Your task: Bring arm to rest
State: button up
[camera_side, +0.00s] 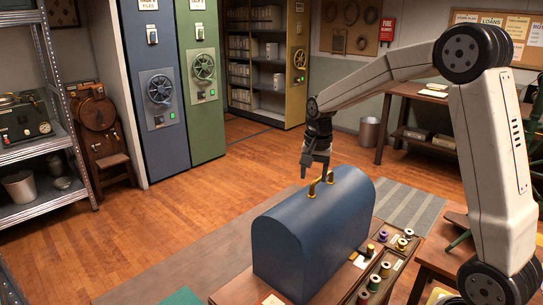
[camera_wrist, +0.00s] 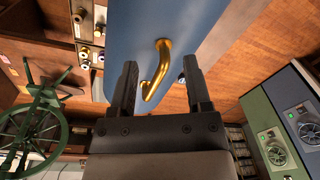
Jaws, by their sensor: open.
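My gripper (camera_side: 315,169) hangs at the end of my arm, pointing down over a blue domed case (camera_side: 312,232) on a wooden table. The case has a brass handle (camera_side: 319,184) on top. In the side view my gripper is at the handle. In the wrist view my gripper (camera_wrist: 160,88) has its two dark fingers apart, and the brass handle (camera_wrist: 155,75) lies between them with gaps on both sides. The blue case (camera_wrist: 190,25) shows behind the handle. I cannot tell whether a finger touches the handle.
A tray of thread spools (camera_side: 388,262) lies right of the case. A metal shelf (camera_side: 45,147) stands at the left, tall blue and green cabinets (camera_side: 205,120) at the back. A desk (camera_side: 405,95) and a bin (camera_side: 369,133) are at the back right. The wooden floor (camera_side: 215,190) is open.

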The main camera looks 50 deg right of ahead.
jog(key=s+a+f+n+t, duration=0.1)
jog(key=s+a+f+n, duration=0.3)
jog(key=s+a+n, duration=0.2)
jog(key=s+a+f+n, duration=0.5)
jog(key=s+a+n, duration=0.1)
jog(key=s+a, duration=0.1)
jog(key=shift+s+a+t, duration=0.4)
jog(key=shift+s, duration=0.4)
